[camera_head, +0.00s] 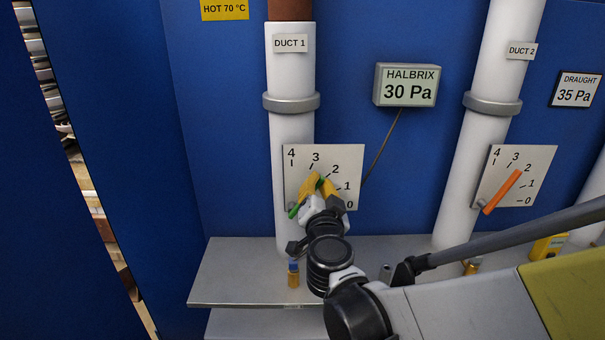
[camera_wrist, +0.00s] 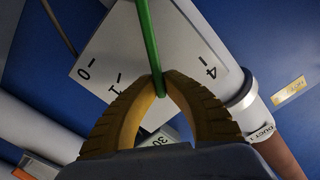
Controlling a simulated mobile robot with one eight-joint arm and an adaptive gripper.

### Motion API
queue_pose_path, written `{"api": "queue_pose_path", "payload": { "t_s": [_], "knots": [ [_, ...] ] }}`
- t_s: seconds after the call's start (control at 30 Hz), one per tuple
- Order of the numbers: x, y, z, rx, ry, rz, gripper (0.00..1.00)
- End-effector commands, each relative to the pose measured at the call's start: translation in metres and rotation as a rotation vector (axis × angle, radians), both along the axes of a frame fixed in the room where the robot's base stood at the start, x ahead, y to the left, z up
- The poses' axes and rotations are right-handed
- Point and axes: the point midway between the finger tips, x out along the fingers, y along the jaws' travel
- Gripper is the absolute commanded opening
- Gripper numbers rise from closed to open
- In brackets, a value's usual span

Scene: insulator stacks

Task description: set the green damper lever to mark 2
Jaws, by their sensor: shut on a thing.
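The green damper lever (camera_head: 293,211) is on the white dial plate (camera_head: 350,158) on the duct labelled DUCT 1. It slants up and right from the plate's lower left, roughly toward mark 2. My gripper (camera_head: 318,180) covers its outer end, so the exact reading cannot be told. In the wrist view the green lever (camera_wrist: 147,40) runs down between the yellow fingers of my gripper (camera_wrist: 161,80), which are shut on it near its end. Marks 0, 1 and 4 show there on the plate (camera_wrist: 103,50); 2 and 3 are hidden.
An orange lever (camera_head: 503,192) on a similar dial is on DUCT 2 at right. A grey display (camera_head: 407,85) reads 30 Pa. A shelf (camera_head: 232,270) below carries a small amber bottle (camera_head: 293,275) and a yellow object (camera_head: 549,247). Blue wall lies behind.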

Motion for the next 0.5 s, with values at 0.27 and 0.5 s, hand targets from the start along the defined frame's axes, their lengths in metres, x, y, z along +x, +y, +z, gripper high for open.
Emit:
{"api": "queue_pose_path", "payload": {
  "t_s": [0.27,0.5],
  "knots": [
    [0.000,-0.012,-0.010,0.133,-0.005,-0.001,0.00],
    [0.000,-0.015,-0.013,0.177,-0.006,-0.001,0.00]
  ]
}}
